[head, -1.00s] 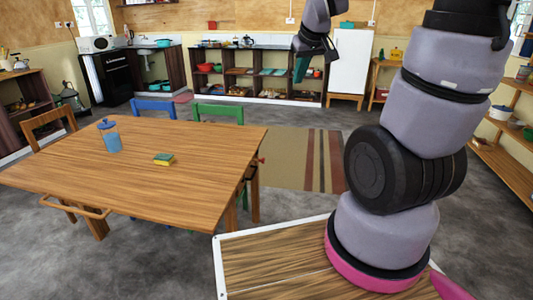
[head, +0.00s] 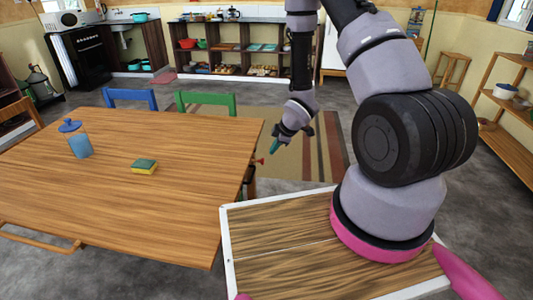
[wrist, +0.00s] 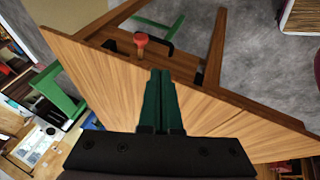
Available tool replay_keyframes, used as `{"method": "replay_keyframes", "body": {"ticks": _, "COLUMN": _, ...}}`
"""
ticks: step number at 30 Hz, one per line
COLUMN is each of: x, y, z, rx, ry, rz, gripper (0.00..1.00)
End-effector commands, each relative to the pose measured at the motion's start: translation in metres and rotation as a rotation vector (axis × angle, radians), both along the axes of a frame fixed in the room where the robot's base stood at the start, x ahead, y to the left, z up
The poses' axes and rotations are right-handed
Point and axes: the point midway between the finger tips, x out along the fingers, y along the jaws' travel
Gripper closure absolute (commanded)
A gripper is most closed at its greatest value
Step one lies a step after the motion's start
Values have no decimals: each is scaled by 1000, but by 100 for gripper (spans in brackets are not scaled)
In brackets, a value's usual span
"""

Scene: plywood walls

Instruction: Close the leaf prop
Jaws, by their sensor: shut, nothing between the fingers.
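The wooden table (head: 120,190) stands at the left in the head view, and its top (wrist: 110,80) shows at a slant in the wrist view. A small red knob (head: 258,161) sticks out at its right edge; the wrist view shows it (wrist: 141,39) beside a dark curved bar (wrist: 160,43) just past the top's edge. I take these to belong to the leaf prop; most of it is hidden. My gripper (head: 274,147) is near the knob, its green fingers (wrist: 163,75) shut and empty. The fingers look apart from the knob.
A blue-lidded jar (head: 77,140) and a sponge (head: 144,166) lie on the tabletop. Blue (head: 131,98) and green (head: 205,102) chairs stand behind the table. A striped rug (head: 290,160) lies on the floor right of it. Shelves (head: 240,50) line the back wall.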

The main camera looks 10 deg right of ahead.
Motion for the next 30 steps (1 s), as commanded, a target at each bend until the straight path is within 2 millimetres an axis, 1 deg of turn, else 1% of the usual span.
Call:
{"method": "replay_keyframes", "body": {"ticks": 5, "x": 5, "y": 5, "z": -16, "rx": 1, "ry": 1, "rz": 8, "gripper": 100}}
{"method": "replay_keyframes", "body": {"ticks": 8, "x": 13, "y": 9, "z": -32, "rx": 0, "ry": 1, "rz": 6, "gripper": 100}}
{"method": "replay_keyframes", "body": {"ticks": 15, "x": 34, "y": 22, "z": -78, "rx": 0, "ry": 2, "rz": 4, "gripper": 100}}
{"method": "replay_keyframes", "body": {"ticks": 18, "x": 44, "y": 26, "z": -93, "rx": 1, "ry": 0, "rz": 4, "gripper": 100}}
{"method": "replay_keyframes", "body": {"ticks": 21, "x": 59, "y": 21, "z": -98, "rx": 1, "ry": -2, "rz": 2, "gripper": 100}}
{"method": "replay_keyframes", "body": {"ticks": 24, "x": 69, "y": 20, "z": -102, "rx": 1, "ry": -1, "rz": 2, "gripper": 100}}
{"method": "replay_keyframes", "body": {"ticks": 30, "x": 76, "y": 18, "z": -106, "rx": 0, "ry": 0, "rz": 2, "gripper": 100}}
